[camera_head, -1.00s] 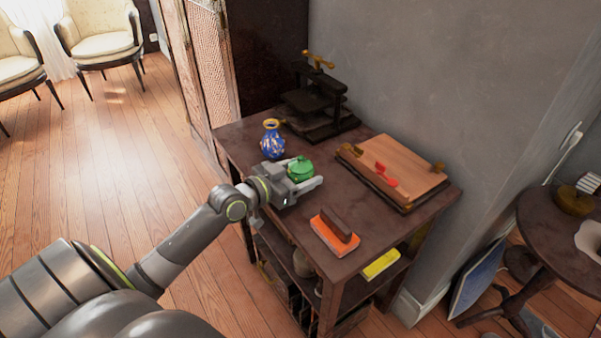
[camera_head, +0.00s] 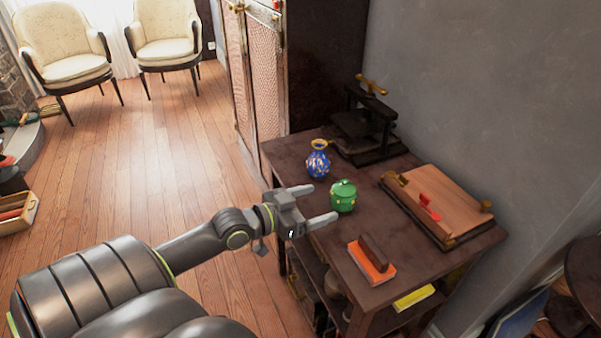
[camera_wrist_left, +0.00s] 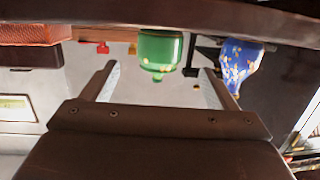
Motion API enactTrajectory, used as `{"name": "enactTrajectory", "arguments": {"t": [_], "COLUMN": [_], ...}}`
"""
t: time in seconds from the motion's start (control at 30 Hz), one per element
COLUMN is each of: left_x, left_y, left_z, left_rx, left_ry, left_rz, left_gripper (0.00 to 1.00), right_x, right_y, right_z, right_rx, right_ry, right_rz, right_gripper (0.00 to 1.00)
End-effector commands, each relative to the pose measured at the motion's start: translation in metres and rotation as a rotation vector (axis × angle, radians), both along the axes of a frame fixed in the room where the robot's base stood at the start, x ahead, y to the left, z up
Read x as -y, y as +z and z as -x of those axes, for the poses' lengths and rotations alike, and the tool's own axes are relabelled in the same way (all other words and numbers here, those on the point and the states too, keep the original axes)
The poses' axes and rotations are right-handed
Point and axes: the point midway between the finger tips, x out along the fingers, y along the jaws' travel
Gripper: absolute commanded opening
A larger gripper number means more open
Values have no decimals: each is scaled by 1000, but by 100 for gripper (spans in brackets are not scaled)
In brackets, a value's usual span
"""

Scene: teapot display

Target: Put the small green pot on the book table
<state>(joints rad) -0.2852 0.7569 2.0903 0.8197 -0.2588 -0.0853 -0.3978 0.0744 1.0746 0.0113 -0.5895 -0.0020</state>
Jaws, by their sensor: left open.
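The small green pot (camera_head: 343,196), lidded and with gold details, stands upright on the dark brown table (camera_head: 330,243). My left gripper (camera_head: 325,204) is open and empty at the table's left edge. Its fingers point toward the pot, and the pot stands just beyond the fingertips. In the left wrist view the pot (camera_wrist_left: 160,52) shows upside down, ahead and between the two open fingers (camera_wrist_left: 158,84). I cannot tell which table is the book table. My right gripper is not in view.
A blue patterned vase (camera_head: 318,162) stands close behind the pot. A black press (camera_head: 365,125), a wooden board with a red piece (camera_head: 445,205) and an orange block with a brown handle (camera_head: 372,260) share the table. A dark round table (camera_head: 585,275) is at the right edge. Wood floor lies left.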

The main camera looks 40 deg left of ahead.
Motion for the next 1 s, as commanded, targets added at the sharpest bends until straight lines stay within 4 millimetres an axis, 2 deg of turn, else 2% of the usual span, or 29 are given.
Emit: {"name": "enactTrajectory", "arguments": {"t": [0.1,0.3,1.0], "left_x": [-5,-9,-10], "left_y": [4,6,6], "left_z": [17,31,35], "left_rx": [-4,-2,1], "left_ry": [-1,-1,-1], "left_rz": [-2,-1,1], "left_gripper": [80,80,80], "right_x": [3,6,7], "right_y": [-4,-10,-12], "right_z": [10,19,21], "right_rx": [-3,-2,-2], "right_ry": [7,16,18], "right_rz": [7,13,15], "right_gripper": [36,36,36]}}
